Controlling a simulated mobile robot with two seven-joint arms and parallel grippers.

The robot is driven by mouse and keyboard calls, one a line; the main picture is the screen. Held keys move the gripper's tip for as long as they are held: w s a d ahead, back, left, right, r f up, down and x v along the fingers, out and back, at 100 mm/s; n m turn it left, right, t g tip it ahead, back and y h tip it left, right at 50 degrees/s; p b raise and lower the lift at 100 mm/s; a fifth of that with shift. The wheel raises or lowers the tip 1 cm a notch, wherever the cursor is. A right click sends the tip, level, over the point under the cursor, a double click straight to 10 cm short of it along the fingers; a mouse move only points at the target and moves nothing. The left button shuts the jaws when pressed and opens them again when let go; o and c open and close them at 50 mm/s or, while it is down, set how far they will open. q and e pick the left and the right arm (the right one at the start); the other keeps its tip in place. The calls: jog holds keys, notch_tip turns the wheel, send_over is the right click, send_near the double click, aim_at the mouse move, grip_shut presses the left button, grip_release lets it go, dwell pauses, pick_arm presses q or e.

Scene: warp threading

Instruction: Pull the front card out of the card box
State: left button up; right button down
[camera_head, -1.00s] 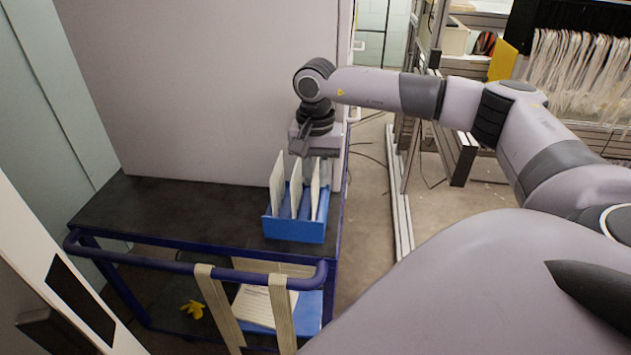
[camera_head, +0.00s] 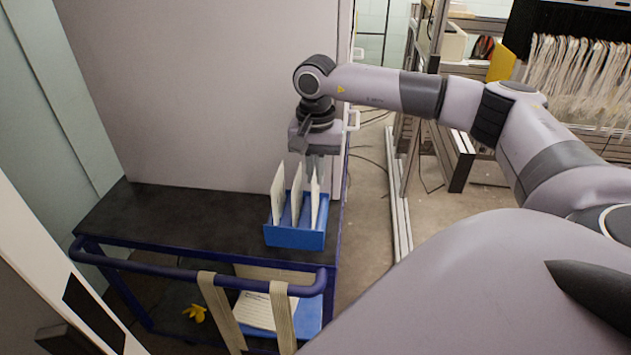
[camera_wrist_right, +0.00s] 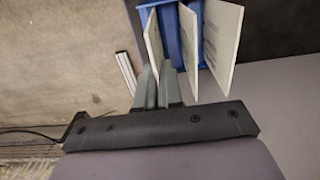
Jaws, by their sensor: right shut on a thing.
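The blue card box (camera_head: 296,237) stands on the dark cart top, near its right end. Three white cards stand upright in it: a left card (camera_head: 278,195), a middle card (camera_head: 297,192) and a right card (camera_head: 315,203). My right gripper (camera_head: 316,176) reaches down from above and behind the box, shut on the upper end of the right card. In the right wrist view, the two grey fingers (camera_wrist_right: 161,72) close around the edge of this card (camera_wrist_right: 153,42). The card's lower part is still inside the box. My left gripper is not in view.
The cart top (camera_head: 165,212) is bare left of the box. A tall grey panel (camera_head: 200,90) rises behind it. The blue cart rail (camera_head: 190,268) runs along the front. Papers (camera_head: 255,308) and a yellow object (camera_head: 195,313) lie on the lower shelf.

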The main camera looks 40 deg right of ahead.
jog(key=shift+r+p, duration=0.8)
jog(key=shift+r, duration=0.4)
jog(key=shift+r+p, duration=1.5)
jog(key=shift+r, duration=0.4)
